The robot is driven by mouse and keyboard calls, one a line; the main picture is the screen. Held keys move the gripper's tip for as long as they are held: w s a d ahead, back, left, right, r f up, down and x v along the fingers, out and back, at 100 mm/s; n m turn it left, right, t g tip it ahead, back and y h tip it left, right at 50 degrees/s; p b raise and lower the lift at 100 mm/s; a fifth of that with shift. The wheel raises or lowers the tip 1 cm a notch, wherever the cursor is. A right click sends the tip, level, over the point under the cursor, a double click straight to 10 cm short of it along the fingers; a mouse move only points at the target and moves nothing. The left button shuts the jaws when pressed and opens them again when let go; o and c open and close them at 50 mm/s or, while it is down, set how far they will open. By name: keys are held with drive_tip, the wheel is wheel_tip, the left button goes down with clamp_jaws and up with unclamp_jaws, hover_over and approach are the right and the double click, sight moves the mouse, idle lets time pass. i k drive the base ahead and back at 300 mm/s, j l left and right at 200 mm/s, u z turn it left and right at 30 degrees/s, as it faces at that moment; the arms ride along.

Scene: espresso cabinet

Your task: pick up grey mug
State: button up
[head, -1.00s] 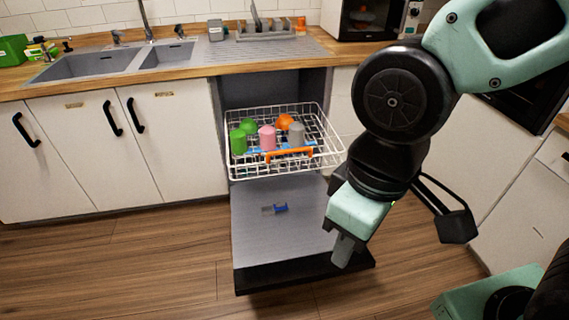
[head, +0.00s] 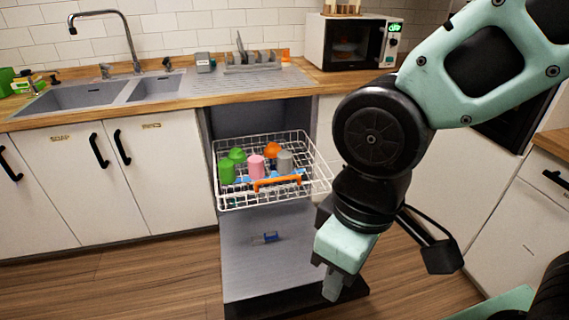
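The grey mug (head: 285,162) stands at the right end of the front row of mugs in the pulled-out dishwasher rack (head: 230,204), and looks upside down. The pink mug (head: 256,166) is just left of it, and an orange item (head: 272,149) is behind it. My gripper (head: 331,288) points down in front and to the right of the rack, over the open dishwasher door, apart from the mug. Only one finger side shows clearly, so its opening cannot be made out.
A green mug (head: 227,172) and a green bowl-like item (head: 237,155) share the rack. The counter (head: 190,100) runs above and behind.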

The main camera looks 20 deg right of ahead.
sight(283, 166)
drive_tip(key=i+l, duration=1.65)
drive_tip(key=i, duration=0.15)
drive_tip(key=j+u, duration=0.05)
drive_tip(key=j, duration=0.05)
